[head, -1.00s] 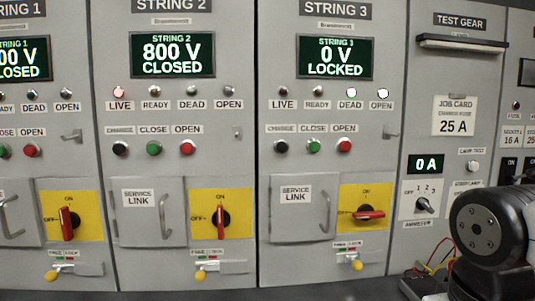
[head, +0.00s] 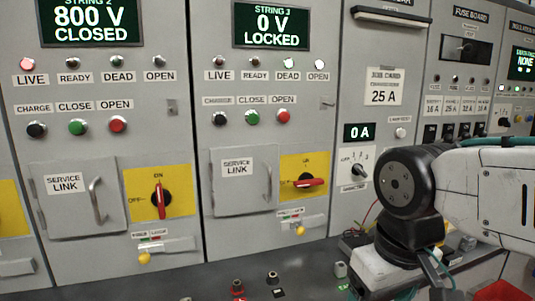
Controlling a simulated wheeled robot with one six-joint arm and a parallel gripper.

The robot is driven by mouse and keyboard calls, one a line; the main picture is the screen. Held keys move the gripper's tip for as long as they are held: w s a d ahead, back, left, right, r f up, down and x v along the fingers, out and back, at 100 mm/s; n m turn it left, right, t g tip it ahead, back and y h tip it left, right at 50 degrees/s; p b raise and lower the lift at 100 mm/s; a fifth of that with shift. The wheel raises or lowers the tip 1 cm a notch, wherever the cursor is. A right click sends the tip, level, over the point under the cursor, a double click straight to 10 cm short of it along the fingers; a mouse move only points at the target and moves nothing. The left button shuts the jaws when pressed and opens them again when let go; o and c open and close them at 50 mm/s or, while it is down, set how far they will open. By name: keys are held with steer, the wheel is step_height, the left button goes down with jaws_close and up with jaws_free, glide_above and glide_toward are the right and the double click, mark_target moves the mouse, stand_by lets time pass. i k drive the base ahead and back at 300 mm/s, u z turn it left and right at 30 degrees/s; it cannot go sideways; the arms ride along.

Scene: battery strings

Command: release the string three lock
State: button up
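The string three panel's display (head: 271,25) reads 0 V LOCKED. Below, the red rotary handle (head: 310,182) on a yellow plate lies horizontal, toward OFF. Under it is the string three lock, a small slide with a yellow knob (head: 300,230) and a label with red and green marks, too small to read. The service link door (head: 243,183) beside the handle is shut. My arm shows at the right, well apart from the lock; my gripper's fingers are not visible.
The string two panel on the left reads 800 V CLOSED, with its handle (head: 160,199) upright and a similar yellow knob (head: 144,258). A dark bench top (head: 205,280) below carries small red and black terminals (head: 272,277). A red bin (head: 500,290) is at the lower right.

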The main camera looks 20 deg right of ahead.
mark_target(300, 231)
steer(key=z, duration=0.55)
steer(key=k, duration=0.6)
steer(key=z, duration=0.65)
steer(key=i, duration=1.05)
steer(key=u, duration=0.65)
